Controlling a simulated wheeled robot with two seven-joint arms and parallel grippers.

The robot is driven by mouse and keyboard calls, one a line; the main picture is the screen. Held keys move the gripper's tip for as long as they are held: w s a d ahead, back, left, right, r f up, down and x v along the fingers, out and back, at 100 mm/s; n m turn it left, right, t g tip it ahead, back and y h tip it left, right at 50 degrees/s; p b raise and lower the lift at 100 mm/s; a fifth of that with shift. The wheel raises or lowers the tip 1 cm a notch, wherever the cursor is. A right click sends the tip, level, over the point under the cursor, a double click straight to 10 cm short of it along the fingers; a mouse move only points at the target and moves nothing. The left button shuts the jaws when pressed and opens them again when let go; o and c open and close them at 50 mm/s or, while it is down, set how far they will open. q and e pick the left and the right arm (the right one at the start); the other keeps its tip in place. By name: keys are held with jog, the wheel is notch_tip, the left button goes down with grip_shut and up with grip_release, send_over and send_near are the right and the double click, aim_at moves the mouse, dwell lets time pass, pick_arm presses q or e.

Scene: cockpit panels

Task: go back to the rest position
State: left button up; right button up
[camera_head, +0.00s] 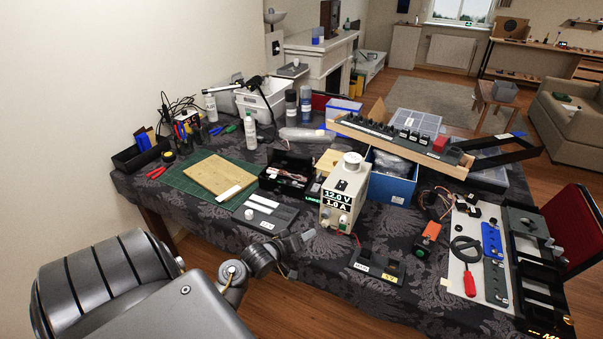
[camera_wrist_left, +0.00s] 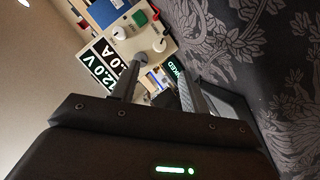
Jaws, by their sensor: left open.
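My left gripper (camera_head: 298,246) is over the front edge of the table (camera_head: 310,275), in front of a cream power supply (camera_head: 333,213) reading 12.0 V and 1.0 A. In the left wrist view its two fingers (camera_wrist_left: 160,67) are apart with nothing held between them. The power supply (camera_wrist_left: 112,14) shows beyond the fingertips, with its dials and display. I cannot tell the exact gap between fingers and supply. My right gripper is in neither view.
A grey tray (camera_head: 265,215) lies left of the supply, beside a green mat (camera_head: 190,185) with a wooden board. A dark block (camera_head: 377,265) sits at the front edge. A white panel (camera_head: 462,235) with tools lies right. Floor in front is clear.

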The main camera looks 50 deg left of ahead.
pick_arm(q)
jog(key=shift+s+r, duration=0.1)
jog(key=shift+s, duration=0.1)
jog(key=shift+d, duration=0.1)
dwell(0.4)
jog(key=s+d+m+g+h, duration=0.1)
jog(key=s+d+m+g, duration=0.95)
jog(key=s+d, duration=1.25)
notch_tip(320, 180, down, 25)
jog(key=s+a+m+g, duration=0.1)
jog(key=s+a+g, duration=0.1)
jog(key=s, duration=0.1)
jog(key=s+a+f, duration=0.3)
jog(key=s+f, duration=1.3)
jog(key=f, duration=0.1)
jog(key=shift+s+g, duration=0.35)
jog(key=shift+s, duration=0.05)
jog(key=shift+m, duration=0.25)
